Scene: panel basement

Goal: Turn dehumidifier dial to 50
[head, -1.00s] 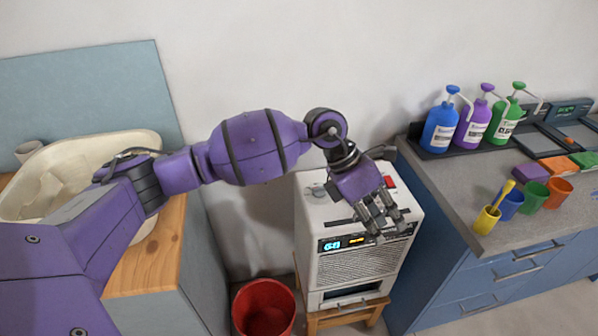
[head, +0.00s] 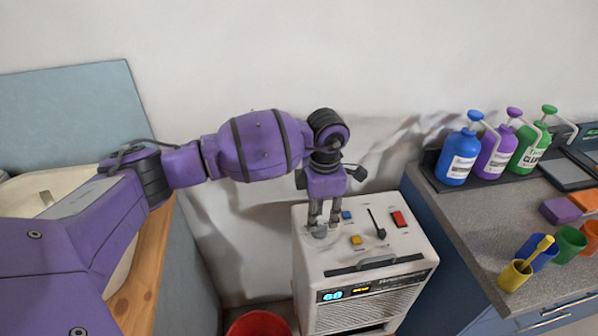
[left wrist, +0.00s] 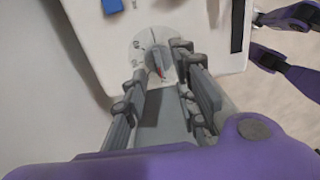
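The white dehumidifier (head: 345,245) stands against the wall, its lit display (head: 332,295) reading what looks like 60. Its grey dial (head: 319,231) is at the top's left back corner, partly hidden by my left gripper (head: 321,217), which points down over it. In the left wrist view the dial (left wrist: 154,57) shows a pale marked face and a knob with a red pointer. There my left gripper's (left wrist: 158,64) fingers are apart, one on each side of the knob. I cannot tell whether they touch it.
The top also carries a blue button (head: 347,215), a yellow button (head: 356,240), a black lever (head: 377,224) and a red switch (head: 399,219). A red bucket (head: 259,324) stands at lower left. The grey counter (head: 455,215) with pump bottles is close on the right.

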